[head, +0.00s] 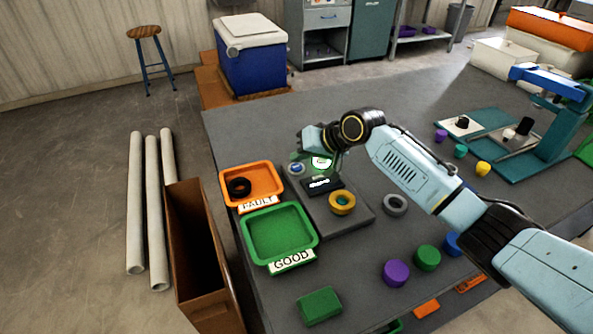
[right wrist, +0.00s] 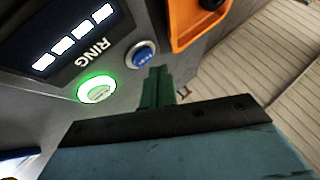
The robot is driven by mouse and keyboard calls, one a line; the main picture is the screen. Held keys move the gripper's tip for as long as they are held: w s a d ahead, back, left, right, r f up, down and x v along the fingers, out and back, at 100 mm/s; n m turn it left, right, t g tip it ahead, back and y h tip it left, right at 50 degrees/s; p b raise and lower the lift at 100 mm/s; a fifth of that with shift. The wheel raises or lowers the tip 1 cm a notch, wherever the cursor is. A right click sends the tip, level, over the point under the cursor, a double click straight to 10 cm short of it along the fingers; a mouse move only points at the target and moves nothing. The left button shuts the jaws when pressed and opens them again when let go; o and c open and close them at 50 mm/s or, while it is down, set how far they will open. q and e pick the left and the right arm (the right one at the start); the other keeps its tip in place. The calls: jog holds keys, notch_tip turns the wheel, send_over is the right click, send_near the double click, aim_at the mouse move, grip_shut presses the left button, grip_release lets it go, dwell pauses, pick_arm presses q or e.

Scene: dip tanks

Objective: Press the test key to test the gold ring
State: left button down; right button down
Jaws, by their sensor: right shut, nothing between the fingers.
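The gold ring (head: 342,202) lies on the grey tester (head: 355,222), in front of its dark display (head: 322,186). The right wrist view shows the display (right wrist: 70,42) with several white bars and the word RING. Beside it are a blue button (right wrist: 141,55) with small lettering, probably the test key, and a white button with a lit green rim (right wrist: 96,90). The blue button also shows in the head view (head: 297,168). My right gripper (head: 299,157) is shut and empty, its green fingertips (right wrist: 157,78) close to the blue button; contact cannot be told. My left gripper is not in view.
An orange FAULT tray (head: 225,184) holding a black ring and an empty green GOOD tray (head: 282,234) stand left of the tester. A grey ring (head: 395,205) lies to its right. Purple (head: 396,272) and green (head: 427,257) round pieces stand nearer the front.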

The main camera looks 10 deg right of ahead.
dwell(1.1)
dwell(0.7)
jog(key=shift+f, duration=0.25)
jog(key=shift+f, duration=0.25)
jog(key=shift+f, duration=0.45)
dwell(0.8)
jog(key=shift+r+p, duration=0.85)
jog(key=shift+p, duration=0.3)
